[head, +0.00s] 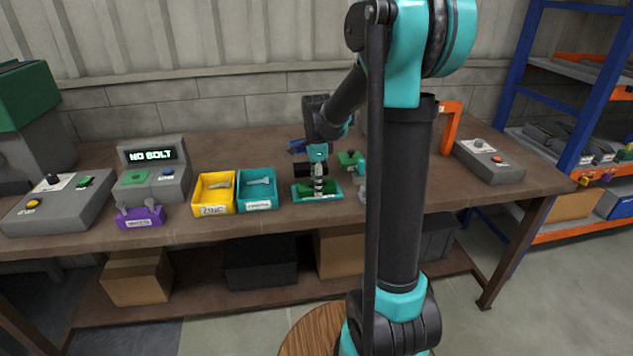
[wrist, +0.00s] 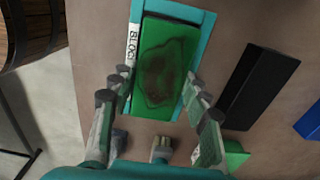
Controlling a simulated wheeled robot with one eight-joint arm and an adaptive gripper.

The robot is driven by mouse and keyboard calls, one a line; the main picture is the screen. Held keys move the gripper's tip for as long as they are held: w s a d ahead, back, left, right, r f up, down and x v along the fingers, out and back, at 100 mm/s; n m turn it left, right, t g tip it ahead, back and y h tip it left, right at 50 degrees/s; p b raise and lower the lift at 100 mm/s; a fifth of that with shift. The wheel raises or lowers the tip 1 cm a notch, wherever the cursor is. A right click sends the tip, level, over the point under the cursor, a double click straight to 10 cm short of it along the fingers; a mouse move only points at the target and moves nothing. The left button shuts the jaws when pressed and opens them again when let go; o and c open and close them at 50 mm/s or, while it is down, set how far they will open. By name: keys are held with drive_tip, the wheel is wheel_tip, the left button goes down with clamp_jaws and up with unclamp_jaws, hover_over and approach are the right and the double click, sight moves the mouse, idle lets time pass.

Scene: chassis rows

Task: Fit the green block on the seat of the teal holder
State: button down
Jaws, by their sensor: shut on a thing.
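The teal holder (head: 297,199) lies on the workbench below my gripper (head: 319,183). In the wrist view its rim (wrist: 208,30) shows around a green block with a dark stain (wrist: 165,62), and its white side label reads "BLOCK". My gripper (wrist: 158,78) is shut on the green block, one finger along each long side. The block lies roughly in line with the holder, over or within its rim. I cannot tell whether it rests on the seat, which the block hides. In the head view the fingers hide part of the block.
Beside the holder lie a black block (wrist: 250,85), a blue piece (wrist: 309,122) and another green piece (wrist: 236,154). A teal bin (head: 257,203) and a yellow bin (head: 214,209) stand to the left. An orange frame (head: 450,107) and a grey control box (head: 489,161) stand right.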

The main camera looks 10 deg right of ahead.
drive_tip(key=c, duration=0.7)
unclamp_jaws()
wheel_tip(320, 180, up, 12)
